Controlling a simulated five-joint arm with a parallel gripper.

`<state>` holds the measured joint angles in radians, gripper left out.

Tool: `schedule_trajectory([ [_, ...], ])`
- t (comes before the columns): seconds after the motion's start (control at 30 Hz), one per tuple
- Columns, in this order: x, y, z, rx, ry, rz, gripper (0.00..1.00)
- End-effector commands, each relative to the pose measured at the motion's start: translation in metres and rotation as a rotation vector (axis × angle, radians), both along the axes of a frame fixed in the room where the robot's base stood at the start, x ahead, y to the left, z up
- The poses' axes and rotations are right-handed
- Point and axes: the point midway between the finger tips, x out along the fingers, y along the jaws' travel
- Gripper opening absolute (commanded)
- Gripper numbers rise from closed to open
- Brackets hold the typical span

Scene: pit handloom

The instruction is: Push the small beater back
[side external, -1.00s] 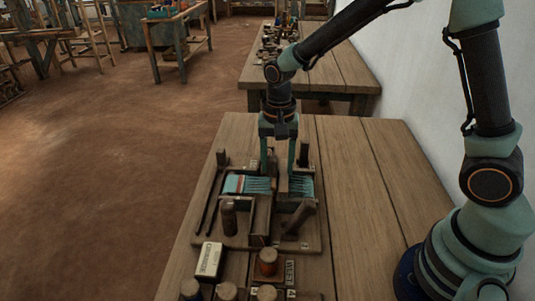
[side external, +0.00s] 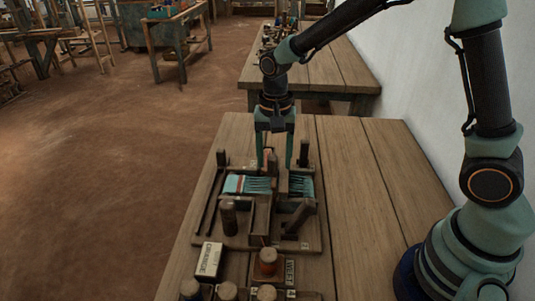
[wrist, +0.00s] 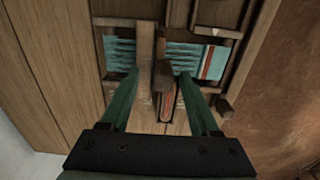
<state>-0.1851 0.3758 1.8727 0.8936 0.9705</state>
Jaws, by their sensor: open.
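A small wooden loom (side external: 212,237) stands on the table with teal warp threads (side external: 300,185) across it. A teal cloth with a red stripe (side external: 240,184) lies at its left. The small beater seems to be the wooden bar across the warp, between cloth and right-hand threads; it also shows in the wrist view (wrist: 145,55). A dark wooden box with a reddish piece inside (wrist: 168,106) sits at its far end. My gripper (side external: 275,166) is open above the loom's far side. In the wrist view its fingers (wrist: 160,100) straddle this end; contact cannot be told.
Wooden pegs (side external: 229,218) rise from the loom's base. A white labelled block (side external: 209,260), a spool (side external: 267,262) and several more pegs stand in front. The table's right side (side external: 350,200) is clear. A white wall (side external: 440,100) runs along the right.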

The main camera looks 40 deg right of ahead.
Motion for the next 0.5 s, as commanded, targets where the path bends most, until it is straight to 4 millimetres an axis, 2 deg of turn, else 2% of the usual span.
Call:
schedule_trajectory([
  [0.5,0.001,0.000,0.043,0.001,-0.004,0.000,0.62],
])
